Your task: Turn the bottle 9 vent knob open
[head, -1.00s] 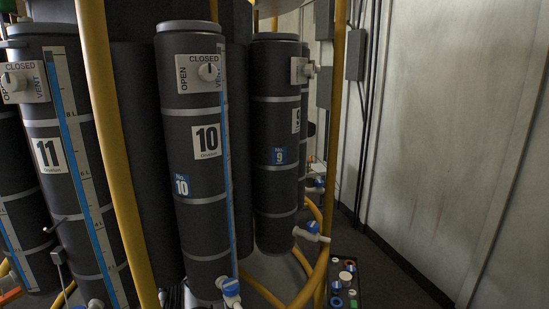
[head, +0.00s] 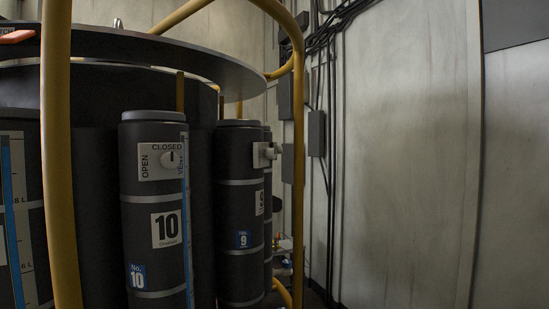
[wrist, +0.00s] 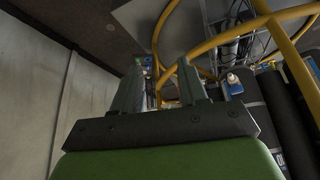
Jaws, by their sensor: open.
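Bottle 9 (head: 239,200) is a dark grey cylinder with a blue No. 9 label, right of bottle 10 in the head view. Its vent knob (head: 271,153) is pale and seen edge-on, sticking out to the right from a white plate (head: 259,155) near the bottle's top. The knob's setting cannot be read from this angle. My gripper (wrist: 160,74) shows only in the wrist view. Its two grey fingers stand apart with nothing held between them. The vent knob of bottle 9 cannot be made out in the wrist view.
Bottle 10 (head: 154,218) stands left of bottle 9, its knob (head: 169,158) beside printed OPEN and CLOSED. Yellow rails (head: 299,150) frame the rack. A pale wall (head: 400,150) lies to the right. A blue-and-white valve (wrist: 235,84) is right of my fingers.

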